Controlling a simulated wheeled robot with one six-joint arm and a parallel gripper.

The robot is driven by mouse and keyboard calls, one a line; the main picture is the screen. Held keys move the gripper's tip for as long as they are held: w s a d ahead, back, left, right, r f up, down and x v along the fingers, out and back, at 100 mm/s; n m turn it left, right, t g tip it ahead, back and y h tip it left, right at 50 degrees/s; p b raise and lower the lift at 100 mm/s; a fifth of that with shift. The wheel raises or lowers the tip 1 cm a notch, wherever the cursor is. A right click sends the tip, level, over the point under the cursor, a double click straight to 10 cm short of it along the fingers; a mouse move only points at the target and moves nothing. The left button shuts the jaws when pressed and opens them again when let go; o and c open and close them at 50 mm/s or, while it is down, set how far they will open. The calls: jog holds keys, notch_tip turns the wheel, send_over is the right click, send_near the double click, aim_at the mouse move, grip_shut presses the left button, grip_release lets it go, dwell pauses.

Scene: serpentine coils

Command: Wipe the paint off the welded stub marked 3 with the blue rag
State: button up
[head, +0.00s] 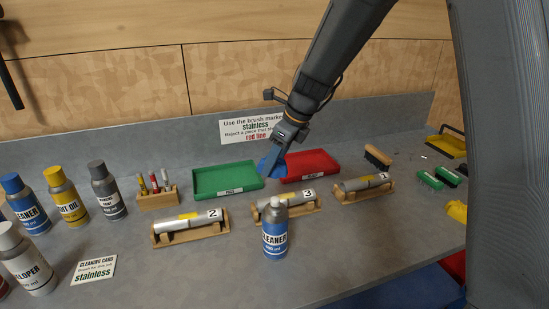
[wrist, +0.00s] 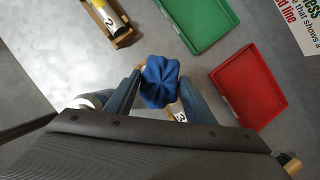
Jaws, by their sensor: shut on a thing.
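My gripper (head: 275,152) is shut on the blue rag (wrist: 160,82), which bunches out between the two fingers in the wrist view. In the head view the rag (head: 267,166) hangs in the air above and behind the stub marked 3. That stub (head: 302,197) is a grey cylinder lying in a wooden cradle (head: 312,209).
Green (head: 226,193) and red (head: 287,179) trays lie behind. More bottles stand left.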

aim_at(276, 174)
jog(key=shift+w+d+f+b, duration=0.1)
jog(key=shift+d+f+b, duration=0.05)
jog(key=shift+f+b, duration=0.5)
notch_tip(276, 174, down, 4)
jog(key=b, duration=0.4)
jog(key=shift+r, duration=0.2)
